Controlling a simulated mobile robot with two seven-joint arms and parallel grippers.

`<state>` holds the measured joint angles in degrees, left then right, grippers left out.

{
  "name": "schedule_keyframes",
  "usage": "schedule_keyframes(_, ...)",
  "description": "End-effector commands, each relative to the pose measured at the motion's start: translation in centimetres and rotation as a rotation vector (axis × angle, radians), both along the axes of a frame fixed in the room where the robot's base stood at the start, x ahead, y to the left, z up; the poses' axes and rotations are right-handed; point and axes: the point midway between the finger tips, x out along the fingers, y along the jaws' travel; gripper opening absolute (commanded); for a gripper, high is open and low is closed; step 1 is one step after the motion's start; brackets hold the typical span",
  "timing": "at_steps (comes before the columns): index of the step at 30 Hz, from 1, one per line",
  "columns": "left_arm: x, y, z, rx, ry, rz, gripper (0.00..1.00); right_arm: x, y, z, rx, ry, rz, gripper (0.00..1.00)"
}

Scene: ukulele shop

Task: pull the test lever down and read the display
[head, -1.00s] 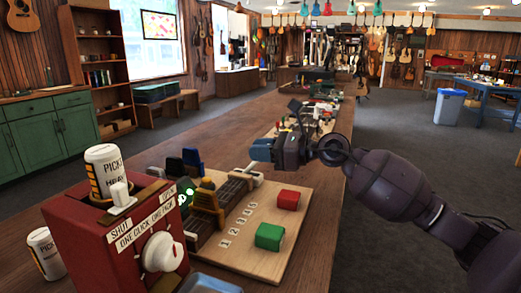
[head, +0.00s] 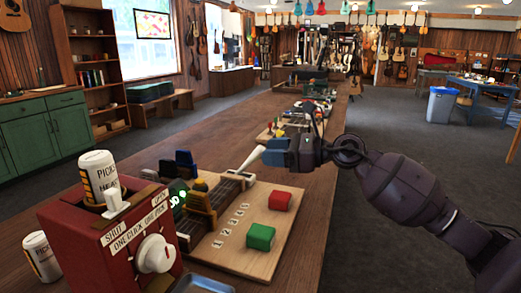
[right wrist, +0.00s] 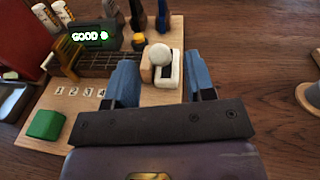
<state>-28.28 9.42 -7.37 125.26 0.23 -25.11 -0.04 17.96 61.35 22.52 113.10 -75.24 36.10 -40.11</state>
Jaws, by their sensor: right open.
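In the right wrist view the lever's round white knob (right wrist: 160,55) stands over a pale slotted block. My right gripper also shows there (right wrist: 162,80), its blue fingers spread on either side of the block, with a gap between them. The small dark display (right wrist: 91,35) reads "GOOD" in lit letters beside a green light. In the head view the display (head: 177,195) is partly hidden. My left gripper is out of view.
A red box (head: 105,235) with a knob and a can stands at the near left. The wooden board (head: 225,262) carries a green block (head: 260,237) and a red block (head: 280,201). Further instruments stand along the counter behind. The counter right of the board is bare.

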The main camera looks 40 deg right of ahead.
Motion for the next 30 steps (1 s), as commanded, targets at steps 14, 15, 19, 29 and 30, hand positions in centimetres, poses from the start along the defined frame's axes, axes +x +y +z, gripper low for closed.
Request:
schedule_keyframes(14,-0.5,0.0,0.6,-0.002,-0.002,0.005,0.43,-4.3,-3.3,0.5,0.001,-0.001,0.000,0.49)
schedule_keyframes(15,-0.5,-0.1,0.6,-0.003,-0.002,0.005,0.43,-4.4,-3.3,0.5,0.001,-0.001,0.000,0.49)
schedule_keyframes(19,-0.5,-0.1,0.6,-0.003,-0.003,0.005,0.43,-4.5,-3.4,0.5,0.001,0.001,0.001,0.49)
schedule_keyframes(29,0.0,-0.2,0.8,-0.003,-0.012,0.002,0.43,-4.4,-3.3,0.5,0.001,0.001,0.001,0.49)
schedule_keyframes(30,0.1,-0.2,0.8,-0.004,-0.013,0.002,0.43,-4.4,-3.3,0.5,0.001,0.001,0.001,0.49)
